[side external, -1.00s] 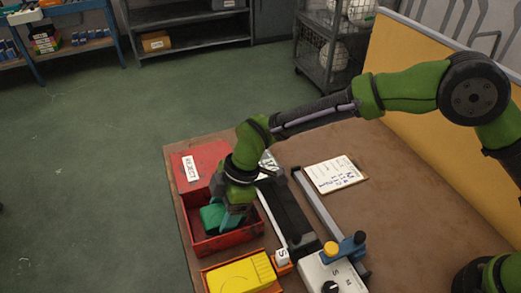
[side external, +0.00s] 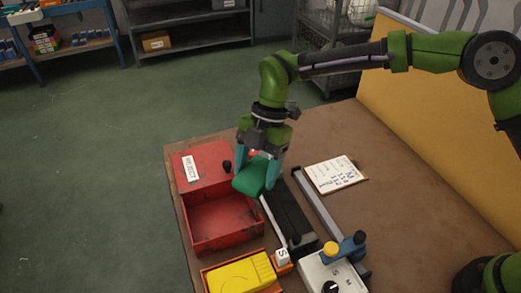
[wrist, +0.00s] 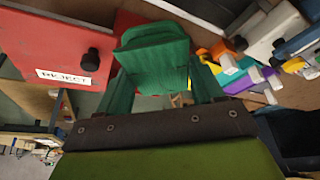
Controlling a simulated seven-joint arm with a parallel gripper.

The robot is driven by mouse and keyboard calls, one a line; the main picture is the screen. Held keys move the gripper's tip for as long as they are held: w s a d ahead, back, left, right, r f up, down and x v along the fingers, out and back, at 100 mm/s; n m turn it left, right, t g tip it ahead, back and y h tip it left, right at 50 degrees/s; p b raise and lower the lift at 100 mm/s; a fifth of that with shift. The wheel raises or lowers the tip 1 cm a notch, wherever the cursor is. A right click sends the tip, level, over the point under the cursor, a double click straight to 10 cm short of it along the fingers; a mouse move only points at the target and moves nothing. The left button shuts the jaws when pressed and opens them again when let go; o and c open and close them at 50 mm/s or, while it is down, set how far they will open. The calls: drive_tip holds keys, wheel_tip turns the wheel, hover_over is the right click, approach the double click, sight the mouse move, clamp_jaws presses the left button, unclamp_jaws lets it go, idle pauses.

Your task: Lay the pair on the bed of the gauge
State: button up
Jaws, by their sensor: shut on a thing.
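The pair (side external: 257,179) is a folded green sock bundle. My gripper (side external: 259,165) is shut on it, with a finger at each side, and holds it up near the far end of the gauge. In the wrist view the pair (wrist: 156,60) hangs between the fingers, tilted. The gauge has a long black bed (side external: 290,219) with a pale edge on its left and a grey rail (side external: 318,206) on its right. The far end of the bed is partly hidden by the pair and gripper.
The red reject box (side external: 187,223) is left of the gauge, with an open, empty-looking front compartment. A yellow item lies in an orange tray (side external: 207,279) in front. A control box (side external: 318,272) stands at the gauge's near end. A clipboard (side external: 336,174) lies to the right.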

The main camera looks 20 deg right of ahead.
drive_tip(key=d+n+h, duration=0.1)
drive_tip(key=n, duration=0.1)
drive_tip(key=s+d+n+g, duration=0.1)
drive_tip(key=n, duration=0.2)
drive_tip(key=d+r+n+h, duration=0.1)
drive_tip(key=d+n, duration=0.1)
drive_tip(key=shift+s+h, duration=0.15)
drive_tip(key=shift+h, duration=0.15)
drive_tip(key=n+h, duration=0.1)
drive_tip(key=n, duration=0.3)
approach(283, 209)
drive_tip(key=shift+g, duration=0.3)
drive_tip(key=x, duration=0.5)
drive_tip(key=shift+f, duration=0.45)
drive_tip(key=o, duration=1)
drive_tip(key=shift+f, duration=0.1)
drive_tip(key=shift+o, duration=0.2)
